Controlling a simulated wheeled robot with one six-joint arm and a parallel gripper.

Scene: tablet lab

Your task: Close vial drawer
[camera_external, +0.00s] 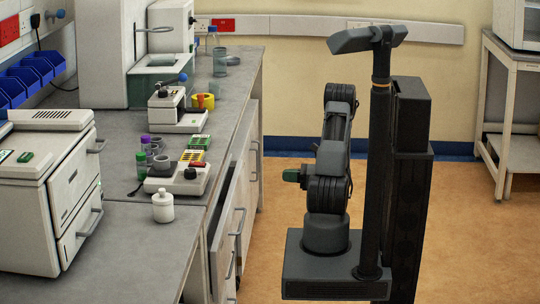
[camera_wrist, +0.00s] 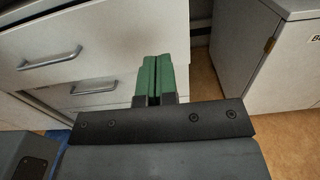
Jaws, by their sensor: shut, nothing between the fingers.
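In the external view a pale drawer front (camera_external: 229,222) under the bench stands out from the cabinet, with a dark gap behind it. In the wrist view a white upper drawer front (camera_wrist: 110,25) with a grey bar handle (camera_wrist: 65,54) fills the upper left, and a lower front with its own handle (camera_wrist: 92,87) shows beneath it. No label tells which drawer holds vials. My gripper (camera_external: 291,175) has green fingers and is in the air to the right of the bench fronts. In the wrist view its fingertips (camera_wrist: 153,62) are together and empty, in front of the drawers' right part; contact cannot be told.
The grey bench (camera_external: 190,235) carries a white bottle (camera_external: 163,206), tube racks and instruments. A white boxy machine (camera_external: 45,190) stands at its left. Another white cabinet (camera_wrist: 240,50) is at the right of the wrist view. The orange floor (camera_external: 285,225) beside the bench is clear.

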